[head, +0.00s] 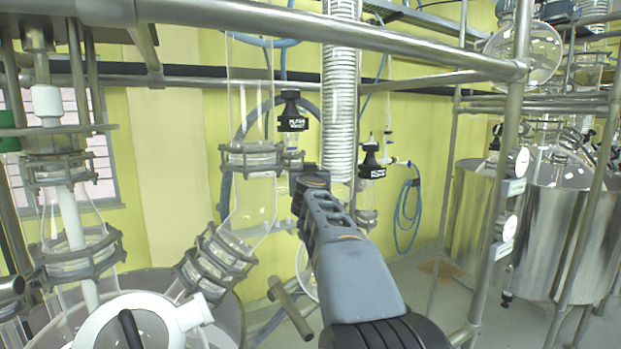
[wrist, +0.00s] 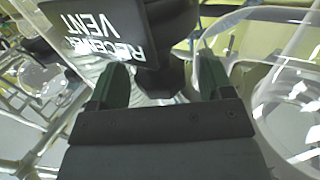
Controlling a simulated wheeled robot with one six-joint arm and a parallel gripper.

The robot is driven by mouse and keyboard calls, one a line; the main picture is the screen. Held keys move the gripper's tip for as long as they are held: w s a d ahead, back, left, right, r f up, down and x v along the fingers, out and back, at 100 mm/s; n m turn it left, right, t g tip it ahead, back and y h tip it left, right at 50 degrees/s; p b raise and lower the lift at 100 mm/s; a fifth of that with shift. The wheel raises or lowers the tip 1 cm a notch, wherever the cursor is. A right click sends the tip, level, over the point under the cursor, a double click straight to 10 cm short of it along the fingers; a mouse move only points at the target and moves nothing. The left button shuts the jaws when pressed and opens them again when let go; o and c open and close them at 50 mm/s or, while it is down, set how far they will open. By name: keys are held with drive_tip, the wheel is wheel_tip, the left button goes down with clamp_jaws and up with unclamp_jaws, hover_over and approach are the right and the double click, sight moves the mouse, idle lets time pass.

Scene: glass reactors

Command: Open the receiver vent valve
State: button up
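The receiver vent valve (wrist: 168,40) is black and fills the top middle of the wrist view. Its black label (wrist: 98,32) reads RECEIVER VENT upside down and partly covers the valve body. My gripper (wrist: 162,88) is open, its two dark green fingers on either side of the valve's narrower lower part. I see no clear grip; whether a finger touches it is hard to tell. In the head view my gripper (head: 311,176) points away and its fingers are hidden. Black labelled valves stand above it (head: 292,110) and to its right (head: 371,160); their small labels are not clearly readable.
A coiled glass condenser (head: 340,95) and glass column (head: 250,100) stand close around my gripper. A metal rail (head: 330,32) crosses above. Gauges (head: 507,228) and steel vessels (head: 552,235) are at the right. Glass (wrist: 290,110) is close at the wrist view's right.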

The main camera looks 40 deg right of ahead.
drive_tip(key=c, duration=0.8)
drive_tip(key=shift+r, duration=0.1)
drive_tip(key=shift+s+d+r+n+y+p, duration=0.1)
drive_tip(key=shift+n+y+p, duration=0.2)
drive_tip(key=shift+y+p, duration=0.1)
drive_tip(key=shift+s+d+n+t+y, duration=0.1)
drive_tip(key=shift+n+t+y, duration=0.5)
drive_tip(key=shift+t+y, duration=0.2)
drive_tip(key=n+y+b, duration=0.1)
drive_tip(key=y, duration=0.1)
drive_tip(key=f+n+t+y+b, duration=0.1)
drive_tip(key=y+b, duration=0.1)
drive_tip(key=shift+d+n, duration=0.2)
drive_tip(key=shift+n, duration=0.1)
drive_tip(key=n+y+b, duration=0.1)
drive_tip(key=y+b, duration=0.1)
drive_tip(key=b, duration=0.1)
drive_tip(key=shift+d+n+t+y, duration=0.15)
drive_tip(key=shift+n+t+y, duration=0.15)
drive_tip(key=shift+n+y, duration=0.1)
drive_tip(key=n+y, duration=0.2)
drive_tip(key=y, duration=0.1)
drive_tip(key=shift+d+r+b, duration=0.15)
drive_tip(key=shift+r+b, duration=0.15)
drive_tip(key=shift+b, duration=0.1)
drive_tip(key=shift+r+n+g+y+p, duration=0.2)
drive_tip(key=shift+n+g+y+p, duration=0.35)
drive_tip(key=shift+n+y, duration=1.1)
